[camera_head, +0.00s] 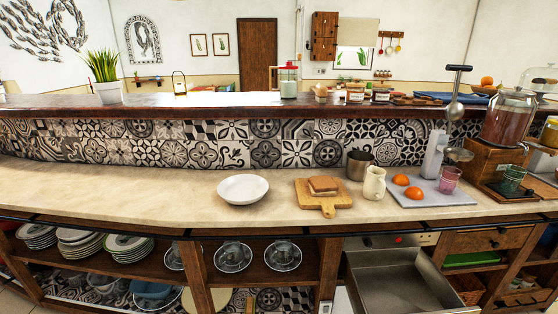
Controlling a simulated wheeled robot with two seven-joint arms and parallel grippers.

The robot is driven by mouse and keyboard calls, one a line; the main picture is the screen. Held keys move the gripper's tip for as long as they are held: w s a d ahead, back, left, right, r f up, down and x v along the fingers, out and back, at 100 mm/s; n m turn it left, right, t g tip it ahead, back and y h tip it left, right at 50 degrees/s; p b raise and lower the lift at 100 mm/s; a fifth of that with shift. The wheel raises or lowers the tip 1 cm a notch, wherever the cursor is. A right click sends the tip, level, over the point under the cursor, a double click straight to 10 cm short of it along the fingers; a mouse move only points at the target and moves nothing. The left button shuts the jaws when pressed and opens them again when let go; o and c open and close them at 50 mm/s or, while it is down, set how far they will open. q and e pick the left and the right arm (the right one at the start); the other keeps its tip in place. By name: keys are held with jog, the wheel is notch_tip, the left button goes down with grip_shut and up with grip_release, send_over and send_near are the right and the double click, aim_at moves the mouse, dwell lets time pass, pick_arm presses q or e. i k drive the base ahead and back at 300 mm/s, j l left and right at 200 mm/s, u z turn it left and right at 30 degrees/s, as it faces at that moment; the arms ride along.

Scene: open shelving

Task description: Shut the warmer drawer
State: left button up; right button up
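The warmer drawer (398,283) is the grey metal drawer below the counter, right of the middle. It is pulled out towards me and its inside shows, with nothing seen in it. Its front panel is cut off or hidden at the bottom of the picture. A metal housing strip (400,240) with a small red mark sits just above the opening, under the counter edge. Neither of my grippers shows in this view.
The counter (130,187) holds a white plate (243,189), a wooden board (330,205) with bread, a cream jug (374,184), a metal cup and a tray with oranges. Shelves left of the drawer hold stacked plates (77,243) and cups. A wooden drawer (487,240) is at the right.

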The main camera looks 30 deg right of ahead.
aim_at(396, 280)
jog(key=z, duration=2.25)
